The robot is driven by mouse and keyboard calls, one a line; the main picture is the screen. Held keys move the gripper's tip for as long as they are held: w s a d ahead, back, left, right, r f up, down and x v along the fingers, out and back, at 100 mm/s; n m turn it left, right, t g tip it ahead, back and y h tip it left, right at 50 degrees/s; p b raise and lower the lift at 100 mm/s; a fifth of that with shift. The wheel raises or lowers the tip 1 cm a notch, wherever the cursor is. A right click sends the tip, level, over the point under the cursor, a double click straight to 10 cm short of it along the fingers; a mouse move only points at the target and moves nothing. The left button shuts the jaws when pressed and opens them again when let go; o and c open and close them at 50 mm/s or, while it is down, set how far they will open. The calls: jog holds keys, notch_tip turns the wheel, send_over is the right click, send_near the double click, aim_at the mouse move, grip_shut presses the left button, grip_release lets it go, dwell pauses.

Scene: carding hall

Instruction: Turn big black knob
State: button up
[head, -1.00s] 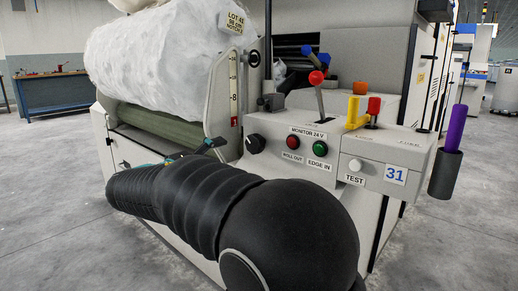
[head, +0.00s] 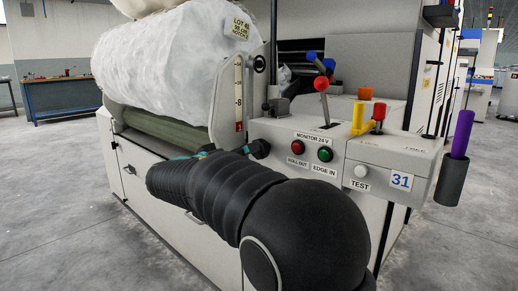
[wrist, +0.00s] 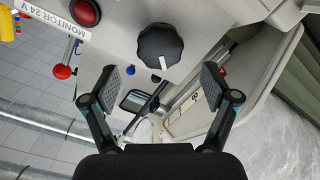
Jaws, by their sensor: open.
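The big black knob (wrist: 160,45) shows in the wrist view on the pale panel, with ribbed edges and a white pointer mark at its lower edge in the picture. My gripper (wrist: 161,84) is open and empty. Its two fingers stand wide apart, left and right of the knob's line, with the knob above the line between the tips and no visible contact. In the head view the knob (head: 261,149) is partly covered by my gripper, and my arm hides the panel below it.
A red button (head: 298,147) and a green button (head: 325,154) sit right of the knob. A red-ball lever (head: 321,84), yellow handle (head: 358,116) and white TEST knob (head: 361,171) are farther right. The fibre roll (head: 170,65) lies behind left.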

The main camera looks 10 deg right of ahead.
aim_at(264, 147)
jog(key=x, duration=0.6)
jog(key=shift+w+d, duration=0.2)
jog(key=shift+d, duration=0.05)
jog(key=c, duration=1.2)
